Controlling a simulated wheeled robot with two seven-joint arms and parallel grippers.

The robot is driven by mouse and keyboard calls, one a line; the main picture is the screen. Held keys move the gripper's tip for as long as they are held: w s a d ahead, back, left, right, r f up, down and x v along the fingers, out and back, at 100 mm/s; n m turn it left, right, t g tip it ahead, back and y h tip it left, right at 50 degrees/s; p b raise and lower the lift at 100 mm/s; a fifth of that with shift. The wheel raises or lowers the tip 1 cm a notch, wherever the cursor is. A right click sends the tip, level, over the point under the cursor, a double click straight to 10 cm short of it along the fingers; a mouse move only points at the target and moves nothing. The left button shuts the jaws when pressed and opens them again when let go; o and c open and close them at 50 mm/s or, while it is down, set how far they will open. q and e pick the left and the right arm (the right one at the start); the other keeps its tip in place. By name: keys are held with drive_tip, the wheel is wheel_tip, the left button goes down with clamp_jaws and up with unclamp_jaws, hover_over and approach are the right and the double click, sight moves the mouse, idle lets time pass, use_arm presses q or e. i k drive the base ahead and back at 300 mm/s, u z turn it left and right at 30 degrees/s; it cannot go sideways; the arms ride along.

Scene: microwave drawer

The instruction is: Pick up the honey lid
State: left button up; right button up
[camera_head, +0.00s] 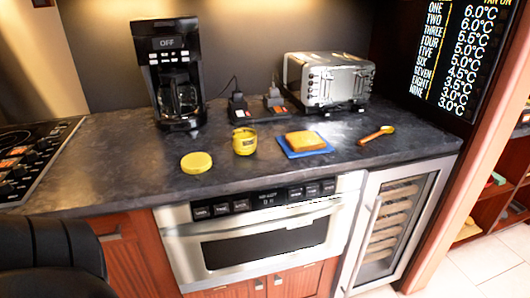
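The honey lid (196,163) is a round yellow disc lying flat on the dark stone counter, near its front edge in the left half of the view. A small yellow honey jar (244,142) stands upright just to the right of the lid, apart from it. Neither of my grippers shows in the head view, so I cannot see whether they are open or shut. Nothing covers the lid.
Behind stand a coffee maker (172,75) and a silver toaster (328,80). Bread (306,141) lies on a blue board (289,151), with a wooden spoon (376,134) to its right. A microwave drawer (262,240) sits below the counter. A dark rounded shape fills the lower left corner.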

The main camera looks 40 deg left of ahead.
sight(197, 163)
drive_tip(key=z, duration=0.45)
drive_tip(key=k, duration=0.35)
drive_tip(key=u, duration=1.4)
drive_tip(key=i, duration=0.8)
drive_tip(key=u, duration=0.55)
